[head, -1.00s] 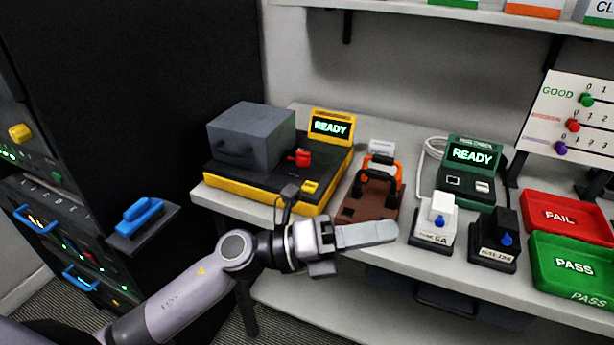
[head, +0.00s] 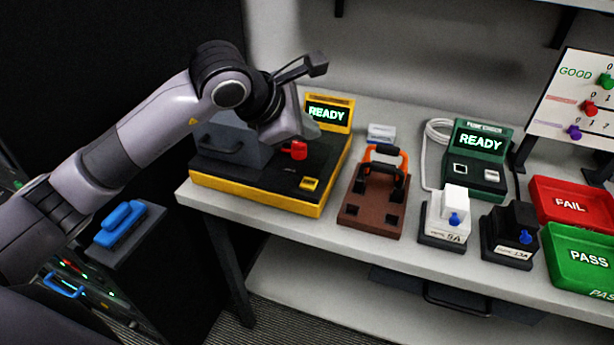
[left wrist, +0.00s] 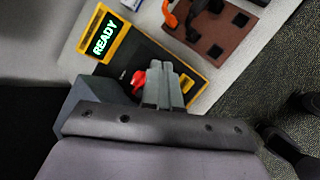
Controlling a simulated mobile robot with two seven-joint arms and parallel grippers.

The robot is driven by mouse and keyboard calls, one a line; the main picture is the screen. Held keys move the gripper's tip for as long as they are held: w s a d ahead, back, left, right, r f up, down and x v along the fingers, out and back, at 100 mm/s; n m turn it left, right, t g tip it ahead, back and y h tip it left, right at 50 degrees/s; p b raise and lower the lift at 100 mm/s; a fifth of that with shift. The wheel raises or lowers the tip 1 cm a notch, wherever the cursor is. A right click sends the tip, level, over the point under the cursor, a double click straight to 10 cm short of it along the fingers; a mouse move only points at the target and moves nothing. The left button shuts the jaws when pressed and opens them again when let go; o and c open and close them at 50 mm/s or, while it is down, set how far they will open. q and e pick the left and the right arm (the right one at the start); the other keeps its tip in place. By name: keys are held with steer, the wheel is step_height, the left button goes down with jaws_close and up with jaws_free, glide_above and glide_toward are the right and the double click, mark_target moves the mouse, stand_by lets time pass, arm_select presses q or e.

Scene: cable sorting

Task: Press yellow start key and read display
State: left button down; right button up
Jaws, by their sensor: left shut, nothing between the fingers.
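The black and yellow tester (head: 255,194) stands at the left of the bench, with a yellow key (head: 310,184) at its front right. Its display (head: 326,113) reads READY in green, and this also shows in the left wrist view (left wrist: 104,36). My left gripper (head: 310,127) is shut and empty above the tester, near the red lever (head: 294,150) and display, farther back than the key. In the left wrist view its closed fingers (left wrist: 163,84) lie beside the red lever (left wrist: 138,80) and cover part of the tester top. My right gripper is out of view.
A grey box (head: 225,140) on the tester is partly behind my left arm. To the right are a brown block with orange and black handles (head: 370,208), a green tester (head: 474,165) reading READY, two fuse blocks, and red FAIL (head: 570,203) and green PASS trays.

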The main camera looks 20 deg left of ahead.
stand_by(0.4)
arm_select(q)
steer(key=b, duration=0.4)
glide_above(306, 185)
step_height(306, 185, down, 8)
steer(key=shift+r, duration=0.2)
steer(key=shift+f+b, duration=0.55)
steer(key=shift+b, duration=0.2)
stand_by(1.2)
steer(key=shift+f+b, duration=0.45)
steer(key=shift+b, duration=0.2)
steer(key=shift+f+b, duration=0.4)
steer(key=shift+b, duration=0.15)
stand_by(0.3)
stand_by(0.4)
steer(key=shift+r+p, duration=0.35)
steer(key=shift+r, duration=0.45)
